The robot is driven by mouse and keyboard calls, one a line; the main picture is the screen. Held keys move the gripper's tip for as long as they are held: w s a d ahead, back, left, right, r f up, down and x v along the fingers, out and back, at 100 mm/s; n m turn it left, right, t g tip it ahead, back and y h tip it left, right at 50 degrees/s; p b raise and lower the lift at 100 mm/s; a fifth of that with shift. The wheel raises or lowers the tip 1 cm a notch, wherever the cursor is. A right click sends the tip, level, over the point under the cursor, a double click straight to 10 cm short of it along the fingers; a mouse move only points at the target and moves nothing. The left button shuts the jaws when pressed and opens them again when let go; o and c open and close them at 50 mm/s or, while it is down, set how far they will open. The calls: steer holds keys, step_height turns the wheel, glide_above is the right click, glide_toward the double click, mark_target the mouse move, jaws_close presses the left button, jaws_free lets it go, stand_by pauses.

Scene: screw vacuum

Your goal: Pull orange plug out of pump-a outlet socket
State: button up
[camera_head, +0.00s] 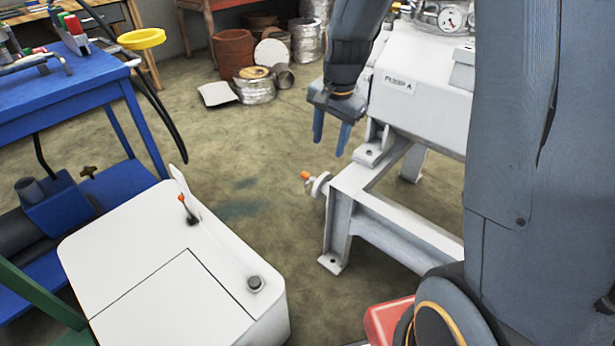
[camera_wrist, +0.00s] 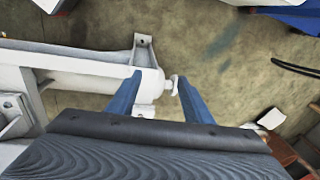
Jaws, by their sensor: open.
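The orange plug (camera_head: 305,176) sits in the outlet socket (camera_head: 319,184) on the left end of the white pump frame. The body above the frame carries a label (camera_head: 398,84) that seems to read PUMP A. My gripper (camera_head: 329,148) is open and empty, with its blue fingers pointing down above and a little right of the plug. In the wrist view the open fingers (camera_wrist: 158,76) show over the end of the white frame, and the socket (camera_wrist: 172,86) lies between them, close to the right finger. No orange shows there; the plug may be hidden behind that finger.
A white cabinet (camera_head: 170,262) with an orange-tipped lever (camera_head: 184,205) stands at the lower left. A blue table (camera_head: 60,100) with tools stands behind it. Pots and a bin (camera_head: 234,52) stand at the back. The floor between is clear.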

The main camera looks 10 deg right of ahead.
steer(key=w+d+f+m+t+b, duration=0.15)
steer(key=w+f+m+b, duration=0.75)
steer(key=w+f+b, duration=0.95)
steer(key=m+t+b, duration=0.2)
steer(key=m+b, duration=0.7)
steer(key=b, duration=0.1)
glide_toward(306, 174)
steer(key=f, duration=0.2)
steer(key=b+x, duration=0.2)
steer(key=x, duration=0.1)
steer(key=b+x, duration=0.2)
steer(key=x, duration=0.2)
steer(key=shift+w+f, duration=0.1)
steer(key=shift+w, duration=0.35)
jaws_close()
steer(key=w+a+b, duration=0.2)
steer(key=w+b, duration=0.1)
steer(key=w+a+b, duration=0.1)
steer(key=shift+w+a+b, duration=0.25)
steer(key=shift+w+b, duration=0.15)
